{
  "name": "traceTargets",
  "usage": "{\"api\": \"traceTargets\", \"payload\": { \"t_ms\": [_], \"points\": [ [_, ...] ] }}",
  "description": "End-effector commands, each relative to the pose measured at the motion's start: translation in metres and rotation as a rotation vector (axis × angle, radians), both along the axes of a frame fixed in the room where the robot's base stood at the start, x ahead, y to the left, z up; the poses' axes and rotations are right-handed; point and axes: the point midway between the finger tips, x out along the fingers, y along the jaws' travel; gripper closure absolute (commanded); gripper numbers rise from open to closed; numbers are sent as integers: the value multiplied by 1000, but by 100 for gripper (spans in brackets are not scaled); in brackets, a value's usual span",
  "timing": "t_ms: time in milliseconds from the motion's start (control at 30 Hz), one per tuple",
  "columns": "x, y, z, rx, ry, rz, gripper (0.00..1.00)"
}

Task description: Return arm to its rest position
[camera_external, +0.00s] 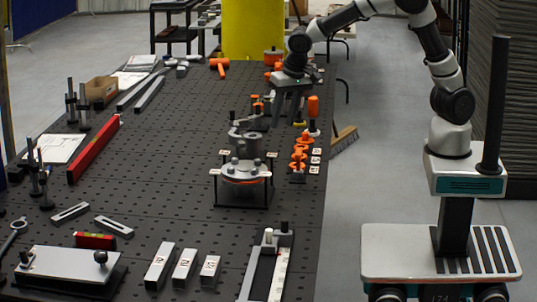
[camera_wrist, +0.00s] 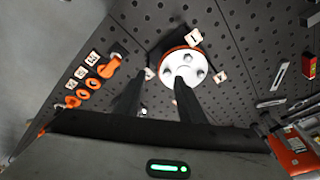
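My arm (camera_external: 432,50) reaches left from its base over the far right part of the perforated black table (camera_external: 180,115). My gripper (camera_external: 288,118) points down behind a grey metal part (camera_external: 247,137). In the wrist view my gripper (camera_wrist: 164,77) shows two dark fingers standing apart, with nothing held between them. The gripper is open. Beyond the fingertips in that view is a round white flange with bolts (camera_wrist: 184,68), on an orange ring. The same flange (camera_external: 243,168) sits on a small black stand in the external view. Orange parts partly hide behind the gripper.
Orange parts with number tags (camera_external: 299,158) line the table's right edge. A red level (camera_external: 94,149), metal blocks (camera_external: 184,266) and a plate fixture (camera_external: 65,266) lie elsewhere on the table. A yellow column (camera_external: 252,30) stands at the back. The floor right of the table is mostly open, with a broom (camera_external: 343,139).

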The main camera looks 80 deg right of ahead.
Motion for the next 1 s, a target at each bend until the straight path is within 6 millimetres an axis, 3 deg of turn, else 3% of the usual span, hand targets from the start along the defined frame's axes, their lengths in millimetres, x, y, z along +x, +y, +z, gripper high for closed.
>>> {"api": "traceTargets", "payload": {
  "t_ms": [33,100,300,433,600,800,1000],
  "points": [
    [-20,0,21,42,-14,49,64],
    [-47,3,43,76,-28,137,64],
    [-129,12,97,88,-103,409,64],
    [-182,16,117,28,-158,584,64],
    [-234,18,123,-89,-197,752,64],
    [-259,18,120,-167,-203,835,64],
    [-260,18,119,-172,-201,843,64]
  ]
}}
